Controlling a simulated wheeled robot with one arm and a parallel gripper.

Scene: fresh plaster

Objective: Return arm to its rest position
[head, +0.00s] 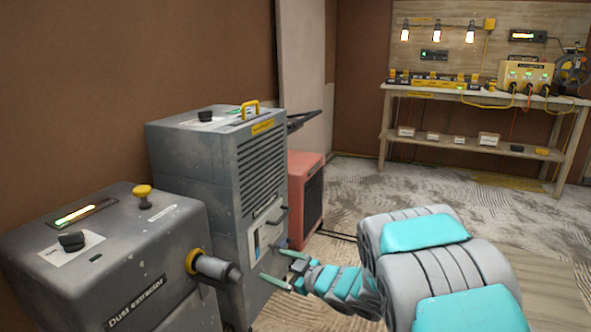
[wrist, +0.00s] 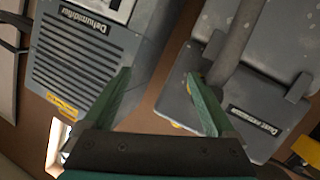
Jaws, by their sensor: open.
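My gripper (head: 282,268) is at the end of my teal and grey arm, low in the middle of the head view. Its two green fingers are spread apart with nothing between them, and the open gripper also shows in the wrist view (wrist: 158,88). In the head view the fingers are in front of the grey dehumidifier (head: 215,165) and just right of the dust extractor's pipe (head: 215,267). The wrist view shows the dehumidifier (wrist: 85,60) at left and the dust extractor (wrist: 235,110) at right. I cannot tell whether the fingers touch anything.
The dust extractor (head: 120,250) stands at the near left. A red unit (head: 305,200) is behind the dehumidifier. A wooden workbench (head: 480,95) with lamps and wired boxes stands at the back right. The dusty floor (head: 380,180) between is mostly clear.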

